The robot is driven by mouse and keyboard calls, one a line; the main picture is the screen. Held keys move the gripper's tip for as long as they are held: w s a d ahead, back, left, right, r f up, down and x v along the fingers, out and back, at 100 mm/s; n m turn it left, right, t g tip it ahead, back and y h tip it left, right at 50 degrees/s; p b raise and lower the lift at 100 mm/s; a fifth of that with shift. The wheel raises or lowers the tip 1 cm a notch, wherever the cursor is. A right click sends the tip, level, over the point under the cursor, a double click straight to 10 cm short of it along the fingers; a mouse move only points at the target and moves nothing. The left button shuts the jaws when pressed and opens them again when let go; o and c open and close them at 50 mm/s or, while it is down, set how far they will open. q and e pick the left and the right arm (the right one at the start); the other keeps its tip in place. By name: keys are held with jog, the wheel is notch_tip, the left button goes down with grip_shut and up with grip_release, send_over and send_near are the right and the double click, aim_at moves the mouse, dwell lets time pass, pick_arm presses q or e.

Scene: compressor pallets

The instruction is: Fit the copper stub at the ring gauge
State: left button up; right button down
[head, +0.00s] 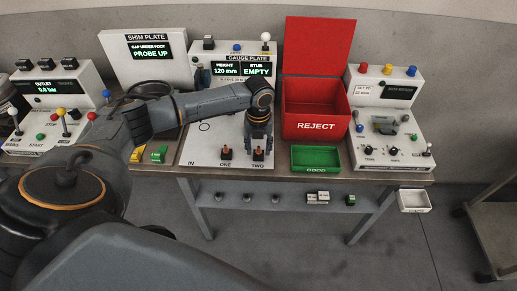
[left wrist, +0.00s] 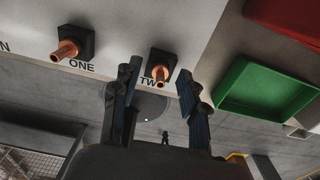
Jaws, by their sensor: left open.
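Two copper stubs stand in black holders at the front of the white gauge plate (head: 205,150). Stub ONE (head: 226,153) is on the left and stub TWO (head: 258,154) on the right; the left wrist view also shows stub ONE (left wrist: 66,50) and stub TWO (left wrist: 160,72). My left gripper (left wrist: 159,69) is open, with its fingers to either side of stub TWO in that view; contact cannot be told. In the head view the gripper (head: 258,143) is just behind stub TWO. A dark circle (head: 204,127) marks the plate; I cannot tell whether it is the ring gauge.
The gauge plate display (head: 240,70) reads height 120 mm and stub EMPTY. An open red REJECT bin (head: 316,127) and a green GOOD tray (head: 316,169) stand to the right. A control panel (head: 388,135) is farther right. My left arm covers part of the bench.

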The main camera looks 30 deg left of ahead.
aim_at(259, 147)
dwell(0.4)
pick_arm(q)
jog(key=shift+p, duration=0.35)
jog(key=shift+c, duration=0.5)
grip_shut()
jog(key=shift+r+p, duration=3)
jog(key=shift+p, duration=0.2)
